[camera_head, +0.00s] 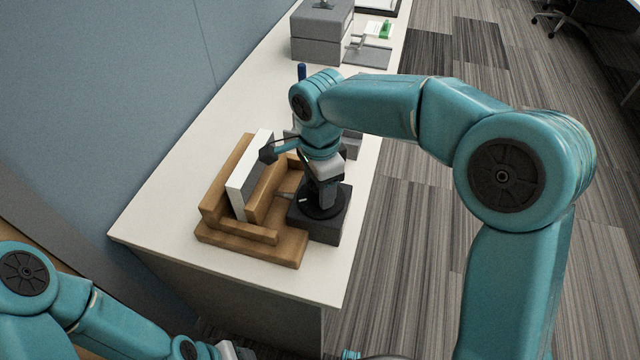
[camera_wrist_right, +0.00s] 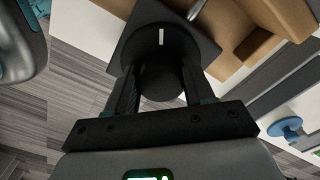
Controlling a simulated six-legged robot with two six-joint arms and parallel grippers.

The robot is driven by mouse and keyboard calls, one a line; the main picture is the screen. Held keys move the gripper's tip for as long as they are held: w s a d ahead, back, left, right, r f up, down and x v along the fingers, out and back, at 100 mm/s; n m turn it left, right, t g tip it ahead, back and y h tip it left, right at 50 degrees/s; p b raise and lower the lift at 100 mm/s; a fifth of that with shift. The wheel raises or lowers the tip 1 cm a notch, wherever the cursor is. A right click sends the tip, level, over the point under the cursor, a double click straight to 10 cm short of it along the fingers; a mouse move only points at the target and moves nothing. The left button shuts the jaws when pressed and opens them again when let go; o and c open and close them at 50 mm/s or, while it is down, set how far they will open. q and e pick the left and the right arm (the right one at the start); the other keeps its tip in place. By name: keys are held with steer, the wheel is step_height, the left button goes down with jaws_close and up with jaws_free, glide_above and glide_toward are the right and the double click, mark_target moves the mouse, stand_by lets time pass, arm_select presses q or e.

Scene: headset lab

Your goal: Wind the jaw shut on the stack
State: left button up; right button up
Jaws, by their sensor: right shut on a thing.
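A brown wooden press (camera_head: 272,249) stands on the white table. A white stack (camera_head: 246,170) stands upright between its back jaw (camera_head: 226,178) and its moving jaw (camera_head: 266,192). I cannot tell whether the moving jaw touches the stack. A metal screw (camera_wrist_right: 196,9) runs from the press towards a black block (camera_head: 322,232) with a round black knob (camera_head: 311,209). The knob, with a white mark, also shows in the right wrist view (camera_wrist_right: 163,62). My right gripper (camera_head: 325,194) points down, shut on the knob. My left gripper (camera_head: 232,351) is at the bottom edge, its fingers cut off.
The white table (camera_head: 190,150) has free room left of the press. A grey box (camera_head: 318,38) and a grey plate (camera_head: 368,52) stand at the far end. A blue upright thing (camera_head: 301,71) is behind my right wrist. A blue wall borders the left.

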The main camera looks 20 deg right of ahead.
steer(key=shift+r, duration=0.1)
steer(key=o, duration=1)
step_height(320, 180, up, 16)
steer(key=p, duration=0.2)
steer(key=shift+r+p, duration=0.15)
steer(key=shift+p, duration=0.15)
